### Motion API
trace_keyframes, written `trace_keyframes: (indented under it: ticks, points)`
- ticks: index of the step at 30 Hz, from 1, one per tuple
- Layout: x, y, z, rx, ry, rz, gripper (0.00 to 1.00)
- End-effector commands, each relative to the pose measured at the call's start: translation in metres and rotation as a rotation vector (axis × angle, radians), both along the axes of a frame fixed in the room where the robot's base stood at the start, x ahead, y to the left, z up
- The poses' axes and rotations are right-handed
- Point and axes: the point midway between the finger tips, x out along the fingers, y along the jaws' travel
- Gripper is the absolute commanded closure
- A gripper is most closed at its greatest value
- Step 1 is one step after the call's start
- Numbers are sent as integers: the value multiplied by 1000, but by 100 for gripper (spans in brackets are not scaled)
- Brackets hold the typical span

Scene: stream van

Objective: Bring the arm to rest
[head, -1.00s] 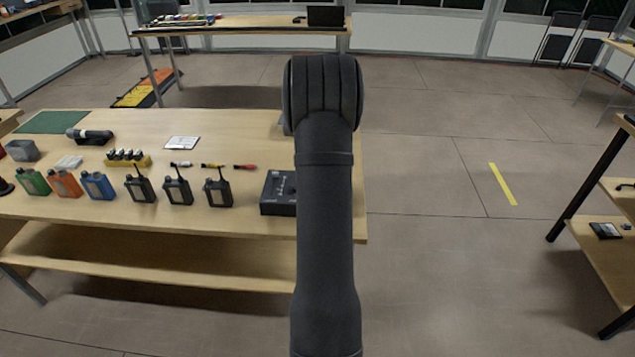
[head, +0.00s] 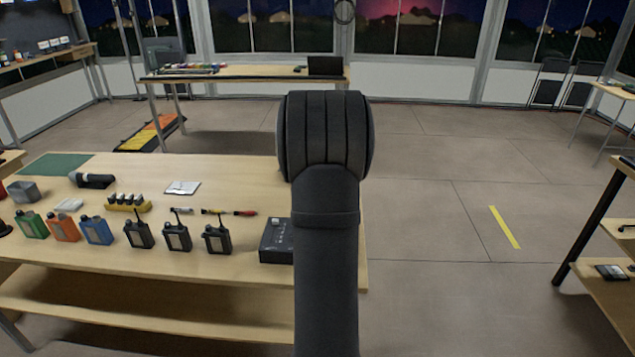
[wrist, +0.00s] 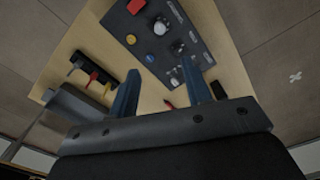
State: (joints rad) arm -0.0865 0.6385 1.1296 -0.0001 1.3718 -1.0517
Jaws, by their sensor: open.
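My gripper (wrist: 160,68) shows in the wrist view with its two blue fingers apart, open and with nothing held between them. Beyond the fingers is a wooden surface with a dark control panel (wrist: 165,38) carrying knobs and coloured buttons. The two fingers appear in front of this surface; I cannot tell the distance. In the head view my dark arm stands upright in the middle, in front of the right end of the table (head: 200,272). My gripper is hidden in that view.
Several radios (head: 177,237), coloured canisters (head: 63,228), and a black box (head: 275,241) stand on the table. A rear table (head: 250,74) stands behind. A dark-legged shelf (head: 603,300) is at the right. The floor between, with a yellow strip (head: 505,228), is clear.

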Motion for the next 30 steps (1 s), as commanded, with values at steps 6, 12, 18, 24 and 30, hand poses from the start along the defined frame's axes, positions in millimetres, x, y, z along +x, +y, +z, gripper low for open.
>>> trace_keyframes:
  ticks: [6, 12, 18, 24, 30]
  points:
    - [0, 0, 5, 0, 1, 0, 55]
    - [0, 0, 5, 0, 1, 0, 55]
    - [0, 0, -9, -1, 4, 0, 55]
    - [-1, 0, -45, -1, 6, 0, 55]
    - [-1, 0, -85, -1, 6, 0, 55]
